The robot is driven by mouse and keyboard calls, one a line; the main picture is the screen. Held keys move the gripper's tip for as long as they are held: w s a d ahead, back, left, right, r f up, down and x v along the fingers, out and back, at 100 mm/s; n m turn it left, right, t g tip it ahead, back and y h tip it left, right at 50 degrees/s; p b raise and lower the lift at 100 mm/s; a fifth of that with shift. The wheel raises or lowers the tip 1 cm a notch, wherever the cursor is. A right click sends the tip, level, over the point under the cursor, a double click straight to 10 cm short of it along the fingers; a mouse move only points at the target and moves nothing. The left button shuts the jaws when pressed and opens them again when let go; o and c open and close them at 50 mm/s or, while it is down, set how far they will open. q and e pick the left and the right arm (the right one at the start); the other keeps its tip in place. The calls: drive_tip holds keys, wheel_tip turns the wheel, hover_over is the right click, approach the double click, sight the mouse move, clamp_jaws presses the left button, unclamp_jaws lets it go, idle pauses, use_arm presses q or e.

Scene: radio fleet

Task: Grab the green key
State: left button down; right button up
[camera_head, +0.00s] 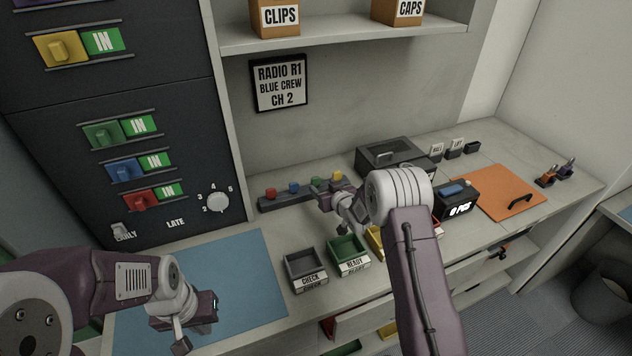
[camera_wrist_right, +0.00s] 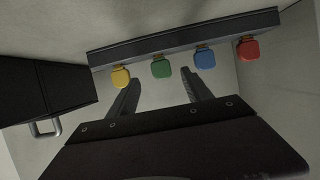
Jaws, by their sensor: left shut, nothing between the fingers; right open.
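The green key (camera_head: 317,181) sits in a dark rack (camera_head: 262,205) at the back of the counter, between the blue key (camera_head: 293,187) and the yellow key (camera_head: 337,178). In the right wrist view the green key (camera_wrist_right: 161,68) shows just beyond and between the fingertips of my right gripper (camera_wrist_right: 157,86), which is open and empty. In the head view my right gripper (camera_head: 335,195) is close to the rack, near its yellow end. My left gripper (camera_head: 208,308) is shut and empty over the blue mat (camera_head: 240,258).
The red key (camera_wrist_right: 248,49) is at the other end of the rack. A black box (camera_head: 392,152) with a handle stands beside the rack. CHECK (camera_head: 305,268) and READY (camera_head: 348,256) trays sit in front. An orange board (camera_head: 490,190) lies at the right.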

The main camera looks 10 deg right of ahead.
sight(317, 181)
drive_tip(key=shift+w+a+f+p, duration=0.1)
drive_tip(key=shift+w+a+p, duration=0.15)
drive_tip(key=shift+w, duration=0.25)
drive_tip(key=shift+w+a+f+p, duration=0.15)
drive_tip(key=shift+w+p, duration=0.15)
drive_tip(key=shift+w, duration=0.2)
drive_tip(key=x, duration=0.3)
drive_tip(key=shift+d, duration=0.1)
drive_tip(key=shift+s, duration=0.2)
drive_tip(key=shift+s+r, duration=0.1)
drive_tip(key=c, duration=0.5)
clamp_jaws()
